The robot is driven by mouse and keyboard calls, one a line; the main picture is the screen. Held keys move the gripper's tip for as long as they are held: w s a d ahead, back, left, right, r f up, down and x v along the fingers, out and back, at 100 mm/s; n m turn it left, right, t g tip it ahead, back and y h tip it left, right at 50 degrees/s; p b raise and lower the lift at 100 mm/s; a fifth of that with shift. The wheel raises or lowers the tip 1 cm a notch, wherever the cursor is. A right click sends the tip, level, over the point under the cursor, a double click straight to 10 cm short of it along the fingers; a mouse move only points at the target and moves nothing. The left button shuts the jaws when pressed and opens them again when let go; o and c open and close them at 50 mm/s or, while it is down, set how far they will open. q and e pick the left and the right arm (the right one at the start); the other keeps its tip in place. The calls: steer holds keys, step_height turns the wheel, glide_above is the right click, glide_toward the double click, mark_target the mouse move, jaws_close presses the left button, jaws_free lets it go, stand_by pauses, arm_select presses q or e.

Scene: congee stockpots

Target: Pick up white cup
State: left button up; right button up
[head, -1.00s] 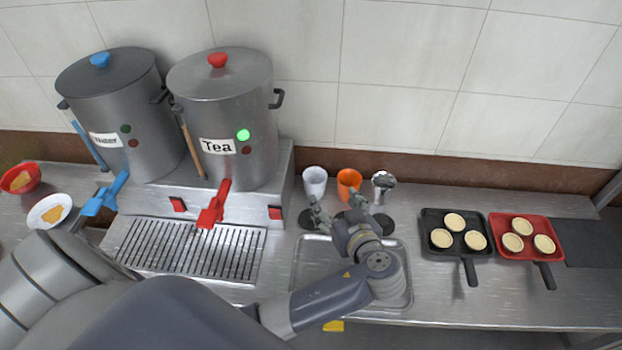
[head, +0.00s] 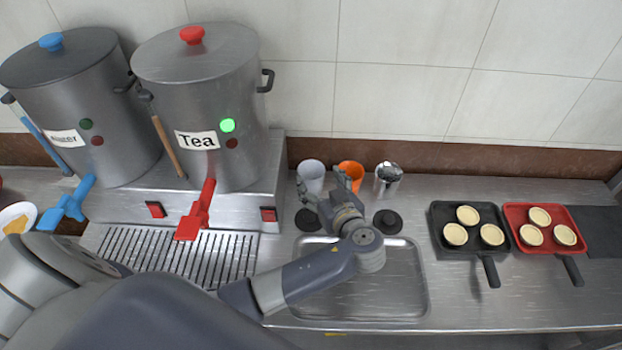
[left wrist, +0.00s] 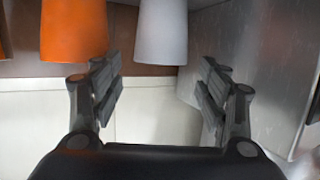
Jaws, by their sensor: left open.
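The white cup (head: 311,176) stands at the back of the counter, right of the tea stockpot. In the left wrist view the white cup (left wrist: 161,32) shows upside down, between the finger lines and beyond the tips. My left gripper (head: 322,188) is open and empty, just in front of the white cup. Its two fingers also show in the left wrist view (left wrist: 160,85), spread apart with a gap between them. One finger partly covers the white cup's lower part in the head view. I cannot tell whether it touches. My right gripper is not in view.
An orange cup (head: 351,174) stands close on the right of the white cup, with a metal cup (head: 388,178) beyond it. The tea stockpot (head: 205,105) stands on the left. A sink basin (head: 400,290) lies below my arm. Black and red pans are on the right.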

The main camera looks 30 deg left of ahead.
mark_target(307, 165)
arm_select(q)
steer(key=p+x, duration=0.1)
steer(key=x, duration=0.5)
steer(key=shift+w+a+f+p, duration=0.15)
steer(key=shift+w+a+p, duration=0.05)
steer(key=shift+a+p, duration=0.15)
steer(key=c, duration=0.8)
